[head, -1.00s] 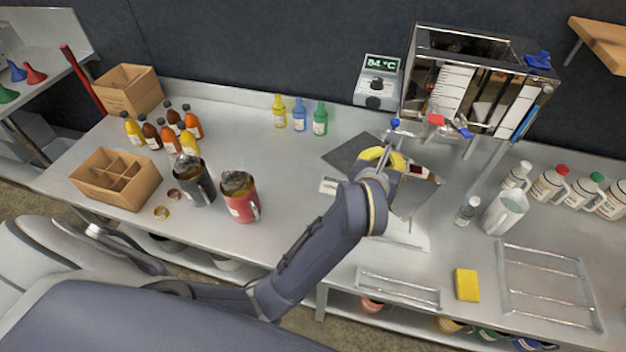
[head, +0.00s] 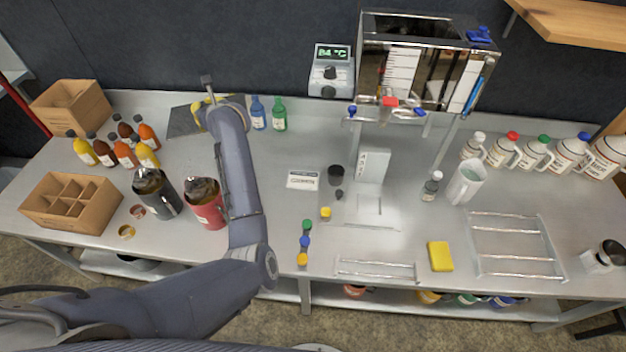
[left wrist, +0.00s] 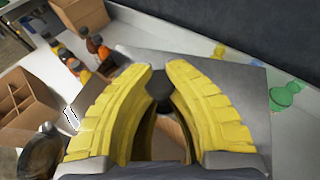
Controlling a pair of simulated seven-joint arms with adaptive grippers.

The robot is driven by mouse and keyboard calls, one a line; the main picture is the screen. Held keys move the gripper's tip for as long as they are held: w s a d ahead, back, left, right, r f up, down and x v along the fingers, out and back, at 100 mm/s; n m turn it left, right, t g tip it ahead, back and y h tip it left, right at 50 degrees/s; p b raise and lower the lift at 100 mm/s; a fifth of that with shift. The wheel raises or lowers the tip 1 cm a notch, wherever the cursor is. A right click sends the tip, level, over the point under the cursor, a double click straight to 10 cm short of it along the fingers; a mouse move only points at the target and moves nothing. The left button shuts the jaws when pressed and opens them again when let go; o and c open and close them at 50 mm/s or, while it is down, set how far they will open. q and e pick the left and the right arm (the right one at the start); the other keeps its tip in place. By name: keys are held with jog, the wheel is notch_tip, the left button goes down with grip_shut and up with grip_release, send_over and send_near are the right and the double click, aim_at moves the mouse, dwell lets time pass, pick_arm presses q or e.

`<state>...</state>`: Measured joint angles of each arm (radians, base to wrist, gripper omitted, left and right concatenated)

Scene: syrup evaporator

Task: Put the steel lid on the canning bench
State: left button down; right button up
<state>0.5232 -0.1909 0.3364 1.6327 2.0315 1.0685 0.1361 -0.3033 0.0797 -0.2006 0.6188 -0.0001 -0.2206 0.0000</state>
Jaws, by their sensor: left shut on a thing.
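The steel lid (head: 183,121) is a flat dark-grey sheet at the back of the steel bench (head: 290,215), near the wall, left of the blue and green bottles. My left gripper (head: 205,106) is over the lid, with its yellow fingers partly hidden by my arm. In the left wrist view, the yellow fingers (left wrist: 160,75) are closed around a dark knob (left wrist: 160,88), with the grey lid (left wrist: 247,85) spread below and behind them. I cannot tell whether the lid touches the bench or hangs just above it. My right gripper is not in view.
Syrup bottles (head: 124,152), a cardboard box (head: 70,203), a black pitcher (head: 156,195) and a red pitcher (head: 204,204) stand left and in front of the lid. The blue bottle (head: 258,113) stands close right of my gripper. The evaporator (head: 420,65) is further right.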

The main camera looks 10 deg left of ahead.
pick_arm(q)
jog(key=f, duration=0.1)
jog(key=a, duration=0.1)
jog(key=a+f, duration=0.1)
jog(key=shift+w+a+f, duration=0.15)
jog(key=shift+w+f, duration=0.1)
jog(key=shift+f, duration=0.1)
notch_tip(320, 180, down, 20)
jog(key=shift+r, duration=0.15)
dwell(0.4)
jog(key=c, duration=1.4)
grip_release()
jog(key=shift+c, duration=0.2)
jog(key=shift+s, duration=0.1)
jog(key=shift+v, duration=1.95)
